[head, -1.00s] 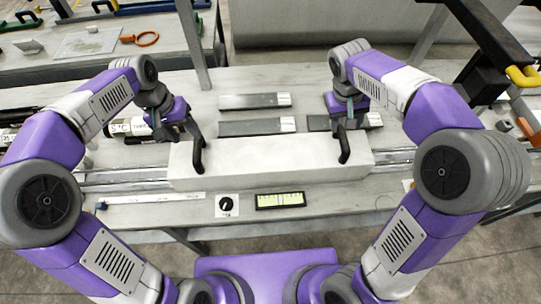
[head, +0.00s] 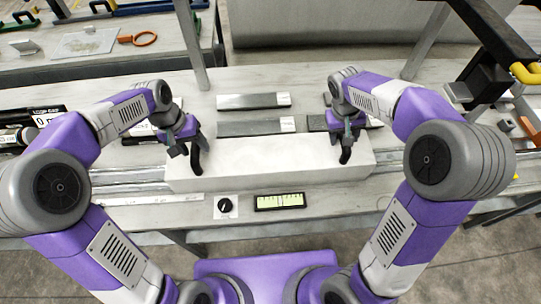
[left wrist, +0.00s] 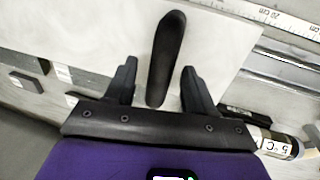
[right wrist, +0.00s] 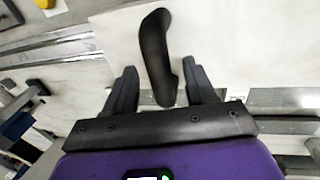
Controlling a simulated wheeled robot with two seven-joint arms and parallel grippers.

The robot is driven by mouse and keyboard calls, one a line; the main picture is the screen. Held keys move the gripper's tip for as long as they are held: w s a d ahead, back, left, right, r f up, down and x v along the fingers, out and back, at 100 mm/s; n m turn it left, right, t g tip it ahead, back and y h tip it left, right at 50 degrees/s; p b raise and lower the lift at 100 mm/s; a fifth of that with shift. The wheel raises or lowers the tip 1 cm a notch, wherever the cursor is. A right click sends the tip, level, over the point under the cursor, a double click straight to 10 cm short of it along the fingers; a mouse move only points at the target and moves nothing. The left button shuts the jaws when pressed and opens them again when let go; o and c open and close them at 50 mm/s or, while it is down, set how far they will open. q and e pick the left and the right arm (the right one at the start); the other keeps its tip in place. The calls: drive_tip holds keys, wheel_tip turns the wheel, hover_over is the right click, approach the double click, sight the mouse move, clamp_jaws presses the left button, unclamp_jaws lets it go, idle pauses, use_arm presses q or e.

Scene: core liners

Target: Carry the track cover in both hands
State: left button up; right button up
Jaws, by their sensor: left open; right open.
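The track cover (head: 270,163) is a long pale box lying across the metal rails on the bench, with a black handle near each end. The left handle (head: 196,160) also shows in the left wrist view (left wrist: 166,55). The right handle (head: 346,148) also shows in the right wrist view (right wrist: 155,50). My left gripper (head: 187,148) is open, and in its wrist view the handle's near end lies between the fingers, apart from both. My right gripper (head: 344,140) is open, with its handle's near end between the fingers. Neither gripper holds anything.
Grey flat bars (head: 254,101) lie behind the cover. A black knob on a white plate (head: 225,206) and a yellow-green level (head: 280,201) lie in front. Labelled cylinders (head: 18,136) lie at left. Rails (head: 130,175) extend past both cover ends.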

use_arm(q)
drive_tip(key=shift+d+f, duration=0.15)
drive_tip(key=shift+f, duration=0.65)
use_arm(e)
drive_tip(key=shift+d+f, duration=0.15)
drive_tip(key=shift+f, duration=0.6)
use_arm(q)
drive_tip(key=shift+c, duration=0.4)
use_arm(e)
drive_tip(key=shift+c, duration=0.5)
use_arm(q)
clamp_jaws()
use_arm(e)
drive_tip(key=c, duration=0.9)
clamp_jaws()
use_arm(q)
drive_tip(key=shift+r, duration=0.1)
